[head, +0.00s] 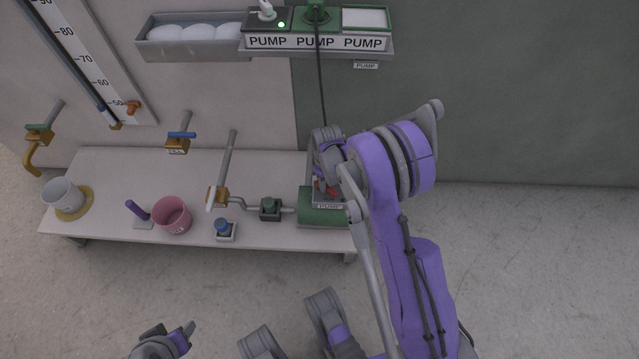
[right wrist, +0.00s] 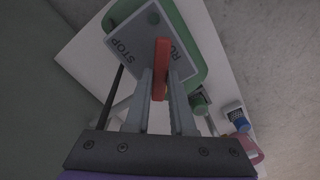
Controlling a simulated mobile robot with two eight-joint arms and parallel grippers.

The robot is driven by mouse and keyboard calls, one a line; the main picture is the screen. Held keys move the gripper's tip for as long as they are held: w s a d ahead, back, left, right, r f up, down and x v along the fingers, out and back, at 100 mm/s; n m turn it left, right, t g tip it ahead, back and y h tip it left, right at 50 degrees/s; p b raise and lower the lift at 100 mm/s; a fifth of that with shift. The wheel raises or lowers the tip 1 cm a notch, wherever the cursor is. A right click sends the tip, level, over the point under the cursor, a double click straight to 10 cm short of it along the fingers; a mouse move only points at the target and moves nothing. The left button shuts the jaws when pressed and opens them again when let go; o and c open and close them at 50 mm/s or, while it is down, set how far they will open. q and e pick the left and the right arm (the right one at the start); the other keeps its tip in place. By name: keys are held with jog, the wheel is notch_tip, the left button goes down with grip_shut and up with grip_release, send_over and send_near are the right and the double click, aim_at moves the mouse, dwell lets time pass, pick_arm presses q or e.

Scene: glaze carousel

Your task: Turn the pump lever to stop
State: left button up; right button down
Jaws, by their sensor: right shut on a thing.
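The green pump (head: 312,213) stands at the right end of the low bench, with a grey plate (right wrist: 131,33) on it lettered STOP and RUN. Its red lever (head: 331,189) shows partly behind my right gripper (head: 322,178). In the right wrist view the red lever (right wrist: 161,50) lies between the two words, closer to RUN. My right gripper (right wrist: 160,80) is shut on the lever, with a finger on each side of it. My left gripper (head: 182,340) is low at the bottom left, away from the bench; its jaws do not show clearly.
On the bench (head: 110,170) stand a pink pot (head: 172,215), a grey pot (head: 62,196), a purple-handled item (head: 137,210) and a blue-knobbed block (head: 225,229). A pipe with a green-topped valve (head: 270,208) leads to the pump. A PUMP-labelled socket box (head: 317,42) hangs above, a cord running down.

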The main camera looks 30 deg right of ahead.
jog(key=n, duration=0.2)
jog(key=d+n, duration=0.1)
jog(key=n, duration=0.1)
jog(key=shift+w+n, duration=0.2)
jog(key=shift+n, duration=0.1)
jog(key=shift+w+d+n, duration=0.1)
jog(key=shift+w+n, duration=0.05)
jog(key=shift+n, duration=0.6)
jog(key=shift+w+d+n, duration=0.1)
jog(key=shift+n, duration=0.95)
jog(key=c, duration=0.8)
grip_release()
jog(key=shift+o, duration=0.2)
jog(key=shift+p, duration=0.3)
notch_tip(320, 180, up, 11)
jog(key=p, duration=0.2)
jog(key=shift+p, duration=0.4)
